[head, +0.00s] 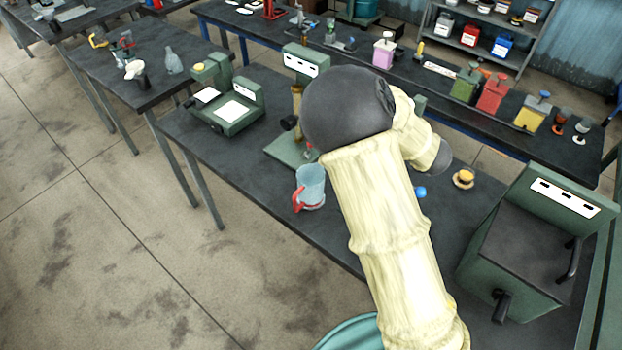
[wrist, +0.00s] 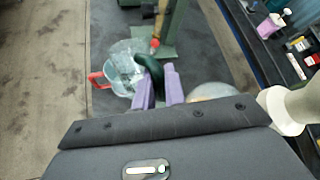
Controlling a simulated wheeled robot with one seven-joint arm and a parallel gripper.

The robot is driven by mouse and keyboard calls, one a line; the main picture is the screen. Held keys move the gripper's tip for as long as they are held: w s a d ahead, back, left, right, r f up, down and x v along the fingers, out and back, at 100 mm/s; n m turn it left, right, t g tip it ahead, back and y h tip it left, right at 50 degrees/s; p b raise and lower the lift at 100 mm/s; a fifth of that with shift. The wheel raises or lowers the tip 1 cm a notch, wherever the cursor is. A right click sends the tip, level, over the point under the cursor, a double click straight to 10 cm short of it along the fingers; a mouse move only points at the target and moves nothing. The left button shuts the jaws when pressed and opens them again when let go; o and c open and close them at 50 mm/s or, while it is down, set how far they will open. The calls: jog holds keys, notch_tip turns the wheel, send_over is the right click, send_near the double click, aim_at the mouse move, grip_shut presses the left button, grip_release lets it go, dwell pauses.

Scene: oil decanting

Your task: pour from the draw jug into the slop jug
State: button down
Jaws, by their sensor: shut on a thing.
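A clear jug with a red handle, which I take as the slop jug (head: 312,187), stands upright on the dark table near its front edge. It shows in the wrist view (wrist: 104,79) left of my fingers. My gripper (wrist: 160,90) has its purple fingers shut on a dark green curved handle, which I take as that of the draw jug (wrist: 149,66). Clear walls overlap beyond that handle, so I cannot tell the two jugs' bodies apart or see any liquid flow. My arm hides the gripper and the held jug in the head view.
A green stand (head: 290,150) rises just behind the red-handled jug. A green machine (head: 232,108) is to its left, and a green box with a dark lid (head: 525,250) is at right. A small yellow-topped item (head: 463,179) lies right of my arm.

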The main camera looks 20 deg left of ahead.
jog(key=d+r+m+t+y+b, duration=0.2)
jog(key=d+r+y+b, duration=0.4)
jog(key=r+b, duration=0.4)
jog(key=shift+d+r+m+b, duration=0.45)
jog(key=shift+r+m, duration=0.25)
jog(key=shift+r, duration=0.5)
jog(key=shift+s, duration=0.15)
